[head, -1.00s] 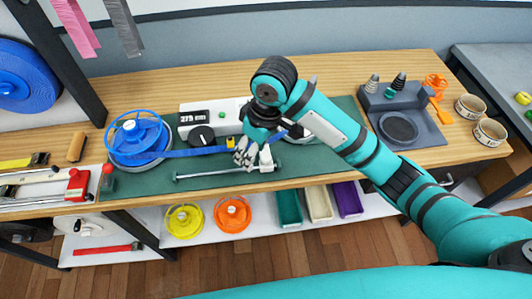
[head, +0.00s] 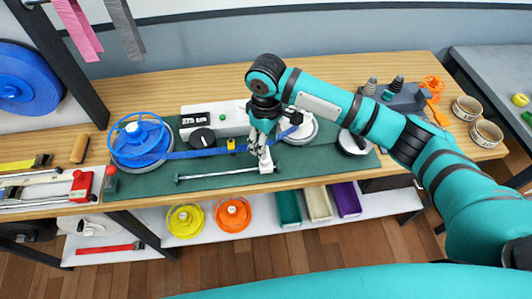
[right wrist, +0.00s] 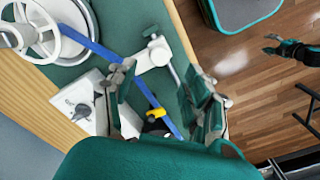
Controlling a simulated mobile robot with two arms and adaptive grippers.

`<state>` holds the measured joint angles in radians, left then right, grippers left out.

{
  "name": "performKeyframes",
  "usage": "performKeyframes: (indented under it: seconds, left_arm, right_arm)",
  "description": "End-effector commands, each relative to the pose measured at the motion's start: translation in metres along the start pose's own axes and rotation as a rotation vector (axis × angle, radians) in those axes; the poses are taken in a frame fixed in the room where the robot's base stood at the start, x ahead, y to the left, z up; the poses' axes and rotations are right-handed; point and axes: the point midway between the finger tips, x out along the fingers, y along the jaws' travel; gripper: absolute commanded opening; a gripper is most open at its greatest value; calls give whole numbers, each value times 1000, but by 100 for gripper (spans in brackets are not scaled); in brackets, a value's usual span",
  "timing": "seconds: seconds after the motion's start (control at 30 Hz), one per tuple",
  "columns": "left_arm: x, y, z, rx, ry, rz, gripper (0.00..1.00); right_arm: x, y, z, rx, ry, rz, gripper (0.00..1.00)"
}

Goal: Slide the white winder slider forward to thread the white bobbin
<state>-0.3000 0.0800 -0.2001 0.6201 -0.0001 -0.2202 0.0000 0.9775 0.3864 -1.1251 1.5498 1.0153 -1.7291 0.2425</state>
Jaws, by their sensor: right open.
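The white winder slider (head: 267,161) sits at the right end of its thin rail (head: 222,175) on the green mat. In the right wrist view the slider (right wrist: 152,56) is a white block with a knob, just beyond the finger tips. The white bobbin (head: 303,131) lies right of it, partly behind my arm; its spokes show in the right wrist view (right wrist: 45,22). A blue strap (head: 195,153) runs from the blue reel toward the bobbin. My right gripper (head: 259,150) is open and empty, above and beside the slider. A teal-and-black gripper, seemingly my left (right wrist: 284,46), shows small over the floor.
The blue reel (head: 140,141) stands at the mat's left. A yellow clip (head: 231,145) is on the strap before the white counter box (head: 223,115). Red-handled tools (head: 82,184) lie far left. Yellow (head: 185,220) and orange (head: 233,214) reels sit on the lower shelf.

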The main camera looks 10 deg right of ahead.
Motion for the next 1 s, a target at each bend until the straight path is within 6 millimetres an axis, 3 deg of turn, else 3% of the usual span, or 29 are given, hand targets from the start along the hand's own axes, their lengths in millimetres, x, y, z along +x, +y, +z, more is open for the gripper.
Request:
performKeyframes:
  seconds: [0.2,0.33,0.5,0.77,1.0]
  left_arm:
    - [-9,0,-1,0,0,0,50]
    - [-11,0,-1,0,0,0,50]
    - [-12,0,-2,0,0,0,50]
    - [-12,0,-2,0,1,1,50]
    - [-12,0,-2,0,1,1,50]
  right_arm:
    - [43,0,1,0,-3,0,51]
    - [59,0,0,0,-1,0,51]
    - [70,0,0,0,0,1,51]
    - [71,0,0,-1,1,1,51]
    - [70,0,0,-1,1,1,21]
